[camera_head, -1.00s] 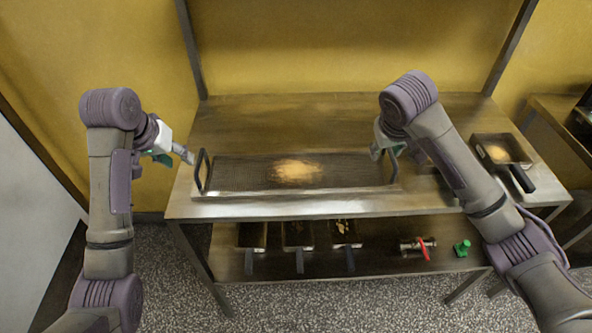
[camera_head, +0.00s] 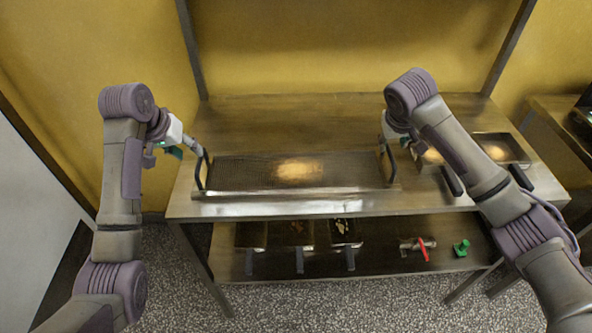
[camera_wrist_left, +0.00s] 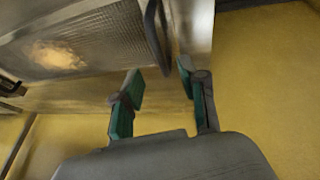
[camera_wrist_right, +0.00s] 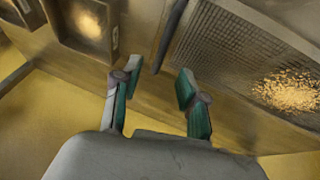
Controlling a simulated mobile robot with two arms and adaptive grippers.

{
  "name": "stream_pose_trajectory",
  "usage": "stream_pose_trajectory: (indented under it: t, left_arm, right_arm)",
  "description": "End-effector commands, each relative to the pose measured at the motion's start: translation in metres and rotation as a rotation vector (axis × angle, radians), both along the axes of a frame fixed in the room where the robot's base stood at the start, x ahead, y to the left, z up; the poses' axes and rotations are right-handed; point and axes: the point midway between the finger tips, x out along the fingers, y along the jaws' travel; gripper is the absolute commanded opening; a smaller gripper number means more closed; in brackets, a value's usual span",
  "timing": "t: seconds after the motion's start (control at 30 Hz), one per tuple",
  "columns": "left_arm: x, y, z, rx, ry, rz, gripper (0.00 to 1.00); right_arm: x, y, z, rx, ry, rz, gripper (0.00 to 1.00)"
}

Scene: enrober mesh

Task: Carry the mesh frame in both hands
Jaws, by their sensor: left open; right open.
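The mesh frame (camera_head: 235,177) lies flat on the steel table, with a pile of pale crumbs (camera_head: 298,170) on its mesh. A dark upright handle stands at each end: the left handle (camera_head: 199,172) and the right handle (camera_head: 386,167). My left gripper (camera_wrist_left: 160,73) is open and empty; in the left wrist view the left handle (camera_wrist_left: 154,36) lies just ahead of the gap between its fingers. My right gripper (camera_wrist_right: 159,72) is open and empty; in the right wrist view the right handle (camera_wrist_right: 170,36) lies ahead of its fingers. Neither gripper visibly touches a handle.
Pans with dark handles, one (camera_head: 513,143) partly behind my right arm, stand right of the mesh frame. The lower shelf (camera_head: 375,265) holds several pans, a red-handled item (camera_head: 420,248) and a green item (camera_head: 461,248). The table behind the frame is clear.

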Motion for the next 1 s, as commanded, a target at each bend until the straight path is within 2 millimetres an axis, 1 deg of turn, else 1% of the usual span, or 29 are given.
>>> stream_pose_trajectory:
  t: [0.03, 0.2, 0.4, 0.57, 0.83, 0.87, 1.0]
  left_arm:
    - [0.004, -0.003, -0.010, -0.001, 0.004, 0.000, 0.42]
    - [0.015, -0.008, -0.039, -0.002, 0.004, 0.001, 0.42]
    - [0.025, -0.012, -0.060, 0.000, 0.001, 0.000, 0.42]
    - [0.028, -0.014, -0.067, 0.000, 0.000, 0.000, 0.42]
    - [0.028, -0.014, -0.067, 0.000, 0.000, 0.000, 0.42]
    - [0.028, -0.014, -0.067, 0.000, 0.000, 0.000, 0.39]
    - [0.028, -0.014, -0.067, 0.000, -0.001, 0.000, 0.16]
  right_arm:
    - [0.004, -0.002, -0.010, -0.001, 0.003, -0.002, 0.42]
    - [0.016, -0.008, -0.038, -0.001, 0.003, -0.001, 0.42]
    - [0.025, -0.012, -0.060, 0.000, 0.001, 0.000, 0.42]
    - [0.028, -0.013, -0.066, 0.000, -0.001, 0.001, 0.42]
    - [0.028, -0.013, -0.067, 0.000, -0.001, 0.001, 0.42]
    - [0.028, -0.013, -0.067, 0.000, -0.001, 0.001, 0.39]
    - [0.028, -0.013, -0.067, 0.000, -0.001, 0.001, 0.16]
